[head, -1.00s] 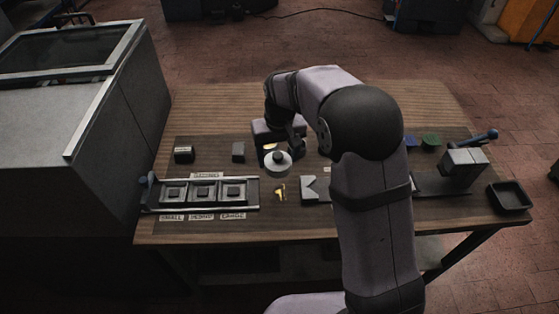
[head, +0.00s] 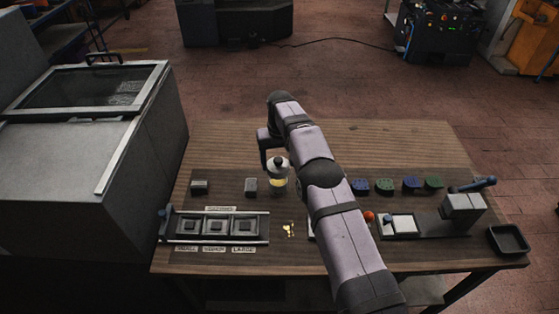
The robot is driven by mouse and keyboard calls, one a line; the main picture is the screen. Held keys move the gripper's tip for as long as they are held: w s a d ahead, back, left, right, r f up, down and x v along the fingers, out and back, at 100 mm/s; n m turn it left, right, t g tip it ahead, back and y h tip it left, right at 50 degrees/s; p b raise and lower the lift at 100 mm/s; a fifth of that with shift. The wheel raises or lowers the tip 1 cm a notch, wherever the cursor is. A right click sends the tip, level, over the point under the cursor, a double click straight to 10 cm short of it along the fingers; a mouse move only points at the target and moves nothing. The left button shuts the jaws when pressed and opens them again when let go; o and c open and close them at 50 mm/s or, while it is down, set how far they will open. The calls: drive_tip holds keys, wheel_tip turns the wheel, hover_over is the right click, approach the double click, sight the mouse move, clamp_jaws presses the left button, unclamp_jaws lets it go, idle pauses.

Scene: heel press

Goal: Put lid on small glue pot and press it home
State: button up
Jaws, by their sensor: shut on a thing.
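The glue pot (head: 278,182) is a small clear vessel with yellow contents, standing on the dark mat. The lid (head: 279,167), pale and round with a dark knob, is at the top of the pot. From this angle I cannot tell whether it is seated or held just above. My gripper (head: 270,159) comes down from the upper left, at the lid's knob, and is shut on the lid. Its fingertips are small, dark and partly hidden.
A three-bay tray (head: 172,241) lies left, in front of two small grey blocks. Brass bits (head: 288,230) lie in front of the pot. At right are coloured pieces (head: 411,183), a red ball (head: 369,216), a lever press (head: 463,204) and an empty black tray (head: 508,239).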

sight(278, 182)
drive_tip(key=shift+w+f, duration=0.1)
drive_tip(key=shift+w, duration=0.15)
drive_tip(key=shift+f, duration=0.2)
drive_tip(key=shift+f+b, duration=0.9)
drive_tip(key=shift+f, duration=0.85)
drive_tip(key=shift+f+b, duration=0.5)
drive_tip(key=shift+b, duration=0.2)
idle(0.3)
drive_tip(key=shift+f+b, duration=0.35)
drive_tip(key=shift+f, duration=0.05)
drive_tip(key=shift+s+f+b, duration=0.1)
drive_tip(key=shift+f+b, duration=1)
drive_tip(key=shift+f, duration=0.05)
idle(2.6)
drive_tip(key=o, duration=1.2)
drive_tip(key=shift+r, duration=0.1)
